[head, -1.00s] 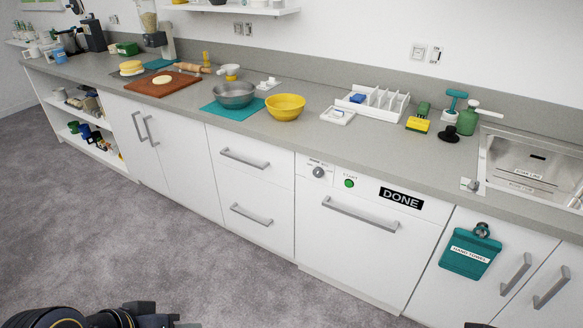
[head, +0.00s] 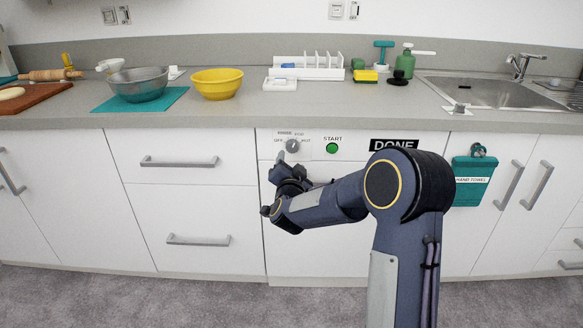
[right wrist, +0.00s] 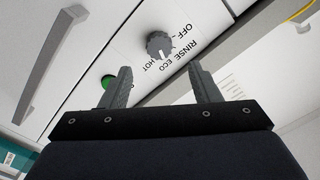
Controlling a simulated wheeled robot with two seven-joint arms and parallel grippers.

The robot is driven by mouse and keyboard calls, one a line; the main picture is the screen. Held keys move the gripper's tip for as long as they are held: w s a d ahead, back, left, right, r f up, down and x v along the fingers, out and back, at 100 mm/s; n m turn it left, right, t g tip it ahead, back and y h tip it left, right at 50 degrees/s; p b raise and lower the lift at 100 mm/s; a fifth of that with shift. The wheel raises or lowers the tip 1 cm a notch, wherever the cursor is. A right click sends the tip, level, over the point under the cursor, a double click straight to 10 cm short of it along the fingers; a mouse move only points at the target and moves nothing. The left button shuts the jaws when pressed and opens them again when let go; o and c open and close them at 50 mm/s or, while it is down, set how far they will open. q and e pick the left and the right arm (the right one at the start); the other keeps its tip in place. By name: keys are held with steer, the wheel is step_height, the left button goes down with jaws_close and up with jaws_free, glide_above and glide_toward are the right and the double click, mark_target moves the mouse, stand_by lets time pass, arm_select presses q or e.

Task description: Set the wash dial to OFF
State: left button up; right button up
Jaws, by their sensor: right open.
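The wash dial (head: 292,146) is a round grey knob on the white front panel, left of the green START button (head: 332,148). It also shows in the right wrist view (right wrist: 159,45), with OFF, RINSE, ECO and HOT printed around it. Its white mark appears to point toward ECO there, not toward OFF. My right gripper (head: 279,160) is just below and left of the dial in the head view. In the right wrist view its two fingers (right wrist: 159,70) are open and empty, with the dial ahead between them, apart from both. My left gripper is not in view.
The panel's bar handle is partly hidden by my right arm. A black DONE sign (head: 394,146) is right of START. Drawer handles (head: 179,162) stick out on the left. The counter edge (head: 200,122) runs above. The hand towel (head: 474,180) hangs at right.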

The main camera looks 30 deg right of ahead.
mark_target(293, 148)
steer(key=x, duration=0.7)
steer(key=shift+w+d, duration=0.25)
steer(key=c, duration=1)
